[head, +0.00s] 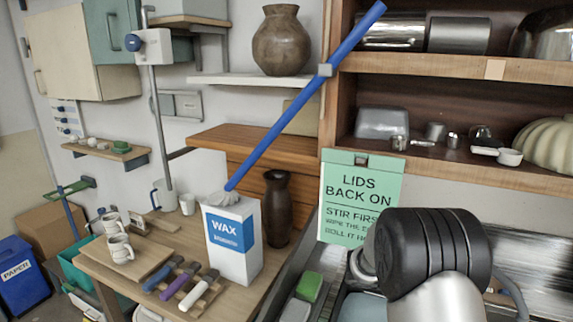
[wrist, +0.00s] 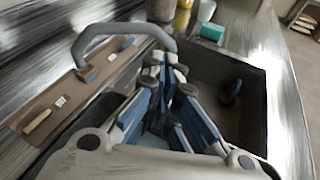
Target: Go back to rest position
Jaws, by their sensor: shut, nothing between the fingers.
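My gripper (wrist: 166,72) shows in the wrist view with its blue-and-grey fingers together and nothing between them. It hangs over or near a dark sink basin (wrist: 262,110); the exact height cannot be told. A grey curved tap (wrist: 95,38) arches just left of the fingers. In the head view part of my arm is at the lower right, in front of the metal counter, and the gripper itself is hidden or out of frame.
A wooden board (wrist: 60,103) with tools lies left of the tap. A teal block (wrist: 212,32) sits beyond the basin. In the head view a green sign (head: 349,190) hangs behind my arm, and a wax box (head: 233,240) stands on the wooden table (head: 120,288).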

